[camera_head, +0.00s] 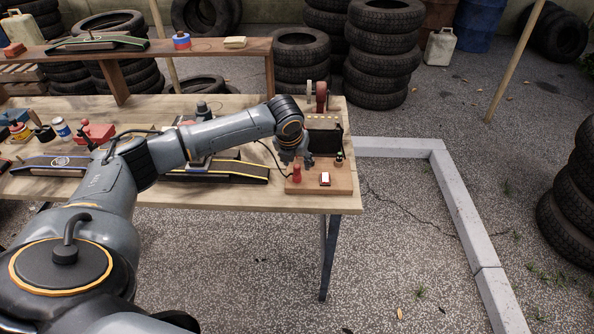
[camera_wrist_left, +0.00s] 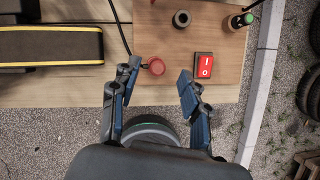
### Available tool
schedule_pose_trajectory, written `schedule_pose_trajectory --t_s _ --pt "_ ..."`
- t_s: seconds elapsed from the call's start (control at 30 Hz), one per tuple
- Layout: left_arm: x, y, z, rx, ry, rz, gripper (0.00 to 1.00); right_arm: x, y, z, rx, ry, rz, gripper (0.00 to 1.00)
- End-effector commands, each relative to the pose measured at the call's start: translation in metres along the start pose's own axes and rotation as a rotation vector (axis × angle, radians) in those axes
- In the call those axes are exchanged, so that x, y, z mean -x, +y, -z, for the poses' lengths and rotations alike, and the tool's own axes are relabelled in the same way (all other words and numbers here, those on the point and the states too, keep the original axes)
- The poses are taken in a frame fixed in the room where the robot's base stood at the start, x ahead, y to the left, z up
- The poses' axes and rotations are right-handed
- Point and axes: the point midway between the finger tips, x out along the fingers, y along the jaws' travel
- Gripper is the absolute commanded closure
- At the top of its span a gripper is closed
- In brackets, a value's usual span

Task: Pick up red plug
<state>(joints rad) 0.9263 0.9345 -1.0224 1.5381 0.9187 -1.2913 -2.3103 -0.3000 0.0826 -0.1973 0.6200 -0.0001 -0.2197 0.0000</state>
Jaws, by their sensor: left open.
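The red plug (camera_head: 297,173) stands on a brown wooden board at the right end of the workbench. In the left wrist view the red plug (camera_wrist_left: 156,66) shows from above as a round red top, just beyond and between my fingertips, nearer the left finger. My left gripper (camera_wrist_left: 157,78) is open with nothing between its fingers. In the head view my left gripper (camera_head: 298,155) hangs over the board beside the plug; its fingers are small and partly hidden there. My right gripper is not in view.
A red rocker switch (camera_wrist_left: 204,66) sits right of the plug on the board (camera_wrist_left: 172,38). A dark socket ring (camera_wrist_left: 182,19) and a black-and-green part (camera_wrist_left: 239,21) lie farther back. A black cable (camera_wrist_left: 118,25) runs left of the plug. A yellow-striped ramp (camera_wrist_left: 50,45) lies left.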

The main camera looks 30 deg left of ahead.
Motion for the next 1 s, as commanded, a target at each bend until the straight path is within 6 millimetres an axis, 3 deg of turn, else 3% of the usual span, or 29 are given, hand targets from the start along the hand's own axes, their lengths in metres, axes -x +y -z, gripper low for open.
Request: schedule_pose_trajectory --t_s 0.2,0.5,0.73,1.0 --pt "-0.03 0.002 0.001 0.0 0.002 0.0 0.54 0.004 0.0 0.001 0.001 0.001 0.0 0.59" --pt "-0.035 0.002 0.001 0.0 0.0 0.0 0.54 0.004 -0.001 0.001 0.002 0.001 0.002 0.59" --pt "-0.034 0.002 0.001 0.0 0.0 0.0 1.0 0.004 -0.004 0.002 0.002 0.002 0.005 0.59" --pt "-0.034 0.002 0.0 0.0 0.0 0.0 1.0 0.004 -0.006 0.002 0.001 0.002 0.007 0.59"
